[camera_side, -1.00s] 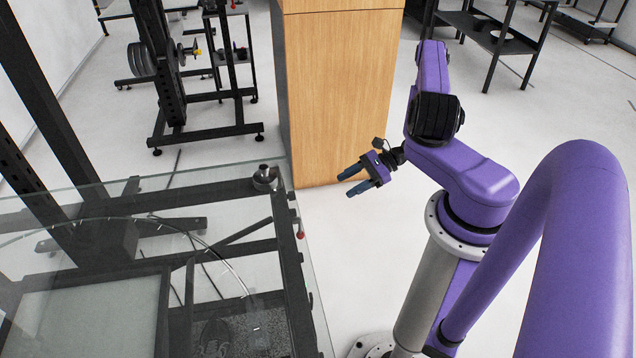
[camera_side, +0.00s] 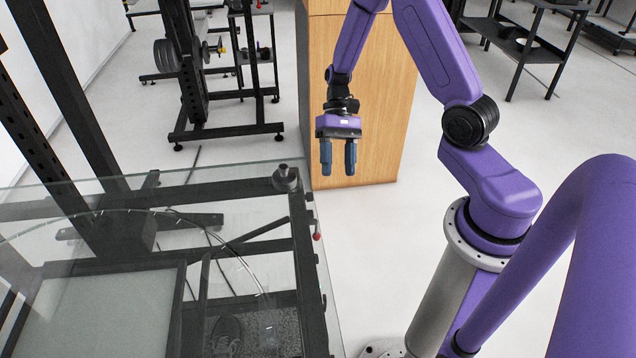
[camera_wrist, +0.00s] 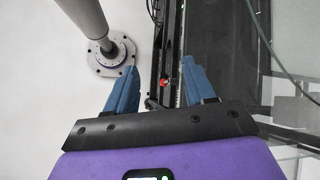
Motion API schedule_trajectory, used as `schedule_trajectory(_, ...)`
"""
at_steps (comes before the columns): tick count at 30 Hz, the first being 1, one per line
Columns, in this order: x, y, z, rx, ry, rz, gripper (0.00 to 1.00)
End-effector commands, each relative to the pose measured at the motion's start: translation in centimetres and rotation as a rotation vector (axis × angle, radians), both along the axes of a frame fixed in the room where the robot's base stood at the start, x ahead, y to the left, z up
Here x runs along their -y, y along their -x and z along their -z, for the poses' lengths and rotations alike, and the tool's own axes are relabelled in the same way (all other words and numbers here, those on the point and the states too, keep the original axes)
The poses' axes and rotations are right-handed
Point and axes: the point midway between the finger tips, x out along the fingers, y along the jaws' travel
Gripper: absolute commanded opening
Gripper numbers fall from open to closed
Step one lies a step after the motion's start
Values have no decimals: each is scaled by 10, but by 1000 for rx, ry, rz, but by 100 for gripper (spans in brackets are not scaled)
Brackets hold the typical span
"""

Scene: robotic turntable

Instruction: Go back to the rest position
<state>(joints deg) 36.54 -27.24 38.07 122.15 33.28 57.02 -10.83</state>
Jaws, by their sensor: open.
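My gripper (camera_side: 338,172) hangs pointing down in the side view, in front of the wooden cabinet and just beyond the glass table's corner. Its two blue fingers are apart with nothing between them. In the wrist view my gripper (camera_wrist: 158,80) also shows open and empty, with the floor and the table's dark frame below it. No object is held.
The glass-topped table (camera_side: 120,200) with a dark frame stands at the left, with a small metal knob (camera_side: 286,178) at its corner. The wooden cabinet (camera_side: 385,110) stands behind my gripper. Black racks (camera_side: 195,70) and shelves (camera_side: 515,45) stand farther back. Open floor lies at the right.

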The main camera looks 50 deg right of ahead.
Motion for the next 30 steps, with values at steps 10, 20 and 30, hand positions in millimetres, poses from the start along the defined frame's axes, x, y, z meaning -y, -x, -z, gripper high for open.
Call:
schedule_trajectory(10, -48, 45, -51, 191, 104, -490, 54)
schedule_trajectory(20, -73, 100, -90, 414, 154, -919, 54)
schedule_trajectory(30, -80, 155, -120, 684, 141, -1308, 54)
